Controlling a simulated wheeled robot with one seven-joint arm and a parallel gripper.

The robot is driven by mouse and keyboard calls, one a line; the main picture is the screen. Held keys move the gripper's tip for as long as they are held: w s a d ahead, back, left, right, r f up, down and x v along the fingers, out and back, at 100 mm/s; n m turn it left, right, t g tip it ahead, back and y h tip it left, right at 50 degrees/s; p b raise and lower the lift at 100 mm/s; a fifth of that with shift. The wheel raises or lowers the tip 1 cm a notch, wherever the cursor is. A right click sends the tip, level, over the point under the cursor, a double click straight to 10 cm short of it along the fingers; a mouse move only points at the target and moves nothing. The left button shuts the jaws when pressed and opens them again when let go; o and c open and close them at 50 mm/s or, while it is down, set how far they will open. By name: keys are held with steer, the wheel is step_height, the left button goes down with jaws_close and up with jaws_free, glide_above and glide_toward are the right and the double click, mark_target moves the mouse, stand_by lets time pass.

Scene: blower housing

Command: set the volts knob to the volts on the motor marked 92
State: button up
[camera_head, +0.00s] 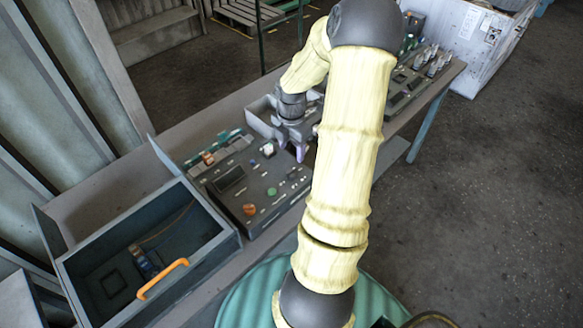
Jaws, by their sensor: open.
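A dark control panel (237,181) lies on the bench, with several small knobs and buttons. An orange-red round knob (249,210) is near its front edge, and a green one (271,191) is right of it. The labels are too small to read, so I cannot tell which is the volts knob. I cannot make out any motor marked 92. My arm hides part of the bench.
An open dark box (215,259) with an orange handle (162,279) stands left of the panel; a small dark object (143,262) lies inside. A grey tray (262,112) is behind my gripper. More equipment (405,84) stands on the bench's right end. Open floor lies at right.

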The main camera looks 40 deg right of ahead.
mark_target(291, 170)
step_height(291, 170, down, 10)
steer(key=shift+r+p, duration=0.1)
steer(key=shift+p, duration=0.25)
steer(key=c, duration=1)
